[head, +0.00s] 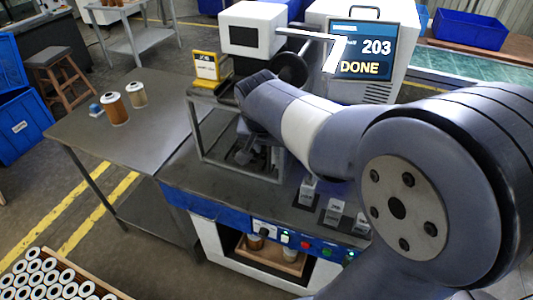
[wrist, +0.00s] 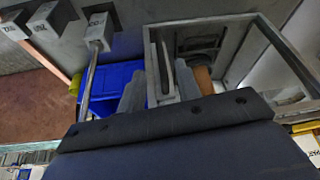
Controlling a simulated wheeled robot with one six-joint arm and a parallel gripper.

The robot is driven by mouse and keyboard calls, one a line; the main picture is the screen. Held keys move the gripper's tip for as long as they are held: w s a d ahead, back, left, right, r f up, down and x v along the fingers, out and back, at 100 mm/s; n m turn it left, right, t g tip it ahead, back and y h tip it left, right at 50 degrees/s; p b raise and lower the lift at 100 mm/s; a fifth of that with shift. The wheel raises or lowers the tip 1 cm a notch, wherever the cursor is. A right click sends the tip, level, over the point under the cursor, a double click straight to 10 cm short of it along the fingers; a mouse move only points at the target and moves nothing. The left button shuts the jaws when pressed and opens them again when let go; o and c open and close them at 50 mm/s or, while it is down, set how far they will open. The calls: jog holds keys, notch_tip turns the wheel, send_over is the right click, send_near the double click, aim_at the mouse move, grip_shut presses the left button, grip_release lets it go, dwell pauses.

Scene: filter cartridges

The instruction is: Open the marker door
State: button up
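The marker is a white machine with a white head (head: 250,28). Below it stands a grey-framed, see-through door or guard (head: 197,135); its grey frame also fills the upper right of the wrist view (wrist: 215,24). Whether the door is closed is hard to tell. My gripper (head: 243,156) is in front of the frame in the head view, partly hidden by my arm. In the wrist view my gripper (wrist: 158,90) has its two grey fingers apart, with an upright grey bar, perhaps the handle (wrist: 158,65), between them. Firm contact is not visible.
Labelled white blocks (head: 333,211) line the bench front. A yellow sign (head: 206,67) stands beside the marker.

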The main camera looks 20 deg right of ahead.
aim_at(269, 159)
jog(key=x, duration=0.9)
grip_shut()
dwell(0.4)
